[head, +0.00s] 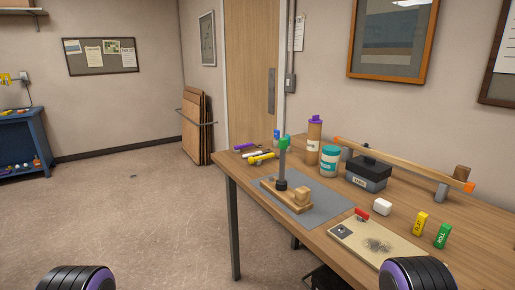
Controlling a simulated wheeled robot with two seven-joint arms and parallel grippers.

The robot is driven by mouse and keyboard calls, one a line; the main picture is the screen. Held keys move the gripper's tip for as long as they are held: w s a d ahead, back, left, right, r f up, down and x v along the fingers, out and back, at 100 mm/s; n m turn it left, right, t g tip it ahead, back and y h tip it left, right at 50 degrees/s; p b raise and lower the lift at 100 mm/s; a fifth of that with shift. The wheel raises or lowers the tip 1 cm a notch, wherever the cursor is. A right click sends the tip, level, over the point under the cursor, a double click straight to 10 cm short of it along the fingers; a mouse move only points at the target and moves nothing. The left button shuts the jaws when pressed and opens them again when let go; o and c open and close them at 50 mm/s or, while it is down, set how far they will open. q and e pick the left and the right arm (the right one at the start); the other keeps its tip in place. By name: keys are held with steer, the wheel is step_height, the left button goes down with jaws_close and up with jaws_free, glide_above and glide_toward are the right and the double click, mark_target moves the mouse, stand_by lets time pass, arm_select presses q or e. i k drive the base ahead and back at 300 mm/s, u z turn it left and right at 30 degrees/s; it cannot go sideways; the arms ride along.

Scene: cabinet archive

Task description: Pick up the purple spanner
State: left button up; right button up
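A small purple tool (243,147), which looks like the purple spanner, lies at the far left corner of the wooden workbench (330,227). It is too small to make out its ends. A white-and-dark tool (255,154) and a yellow tool (262,159) lie close beside it, on its near side. Only rounded black and purple parts of my two arms show at the bottom edge. Neither of my grippers is in view, and nothing touches the purple tool.
A grey mat (318,208) bears a wooden stand with a green-topped post (283,160). A brown bottle (314,140), a teal-lidded jar (330,161) and a black box (367,173) stand behind.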

mark_target(249, 144)
steer(key=k, duration=1.3)
steer(key=u, duration=0.55)
steer(key=i, duration=1.55)
steer(key=z, duration=0.75)
steer(key=i, duration=0.3)
steer(key=u, duration=0.45)
